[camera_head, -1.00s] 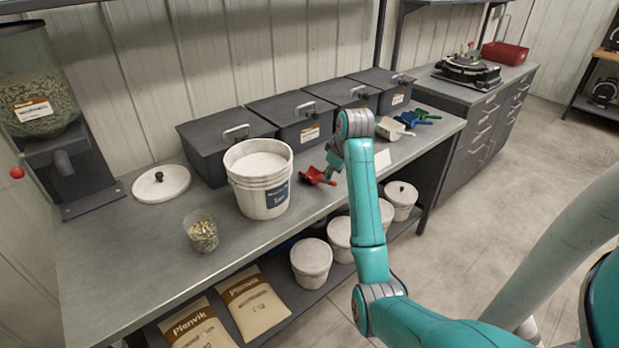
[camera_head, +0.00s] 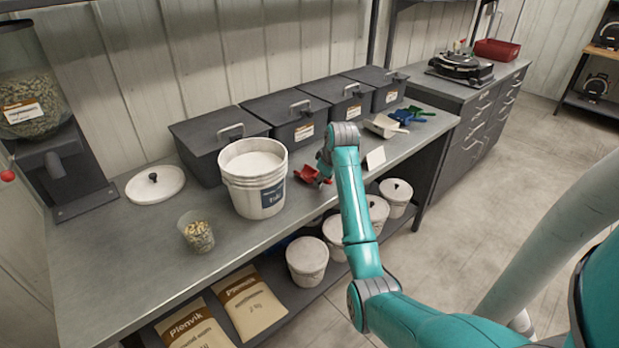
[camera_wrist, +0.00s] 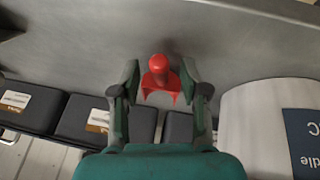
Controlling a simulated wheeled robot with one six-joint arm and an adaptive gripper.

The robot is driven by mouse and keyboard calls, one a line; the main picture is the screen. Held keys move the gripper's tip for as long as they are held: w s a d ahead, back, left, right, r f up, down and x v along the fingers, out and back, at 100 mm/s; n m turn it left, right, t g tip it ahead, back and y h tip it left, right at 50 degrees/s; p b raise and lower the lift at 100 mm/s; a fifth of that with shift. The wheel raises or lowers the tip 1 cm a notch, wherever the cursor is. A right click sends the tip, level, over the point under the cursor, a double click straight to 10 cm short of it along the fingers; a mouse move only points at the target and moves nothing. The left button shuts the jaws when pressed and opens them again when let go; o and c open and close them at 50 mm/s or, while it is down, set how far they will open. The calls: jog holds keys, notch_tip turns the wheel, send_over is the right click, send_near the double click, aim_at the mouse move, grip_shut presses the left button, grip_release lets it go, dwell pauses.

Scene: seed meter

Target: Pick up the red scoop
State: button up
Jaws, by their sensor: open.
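The red scoop (camera_head: 308,175) lies on the grey bench top, just right of the white bucket in the head view. In the wrist view the red scoop (camera_wrist: 159,78) shows between my two fingers, its rounded handle end toward the top of the picture. My gripper (camera_wrist: 160,80) is open, with one finger on each side of the scoop and a gap visible on both sides. In the head view my gripper (camera_head: 324,172) is at the scoop, partly hidden by my arm.
A white bucket (camera_head: 257,193) stands close left of the scoop. Dark lidded bins (camera_head: 290,125) line the back. A white card (camera_head: 375,158), a white scoop (camera_head: 384,126), and blue and green scoops (camera_head: 408,116) lie to the right. A cup of seed (camera_head: 199,238) stands front left.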

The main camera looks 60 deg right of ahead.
jog(key=shift+w+d+f, duration=0.15)
jog(key=shift+w+f, duration=0.1)
jog(key=shift+f, duration=0.4)
grip_shut()
notch_tip(320, 180, up, 10)
dwell(0.3)
dwell(0.4)
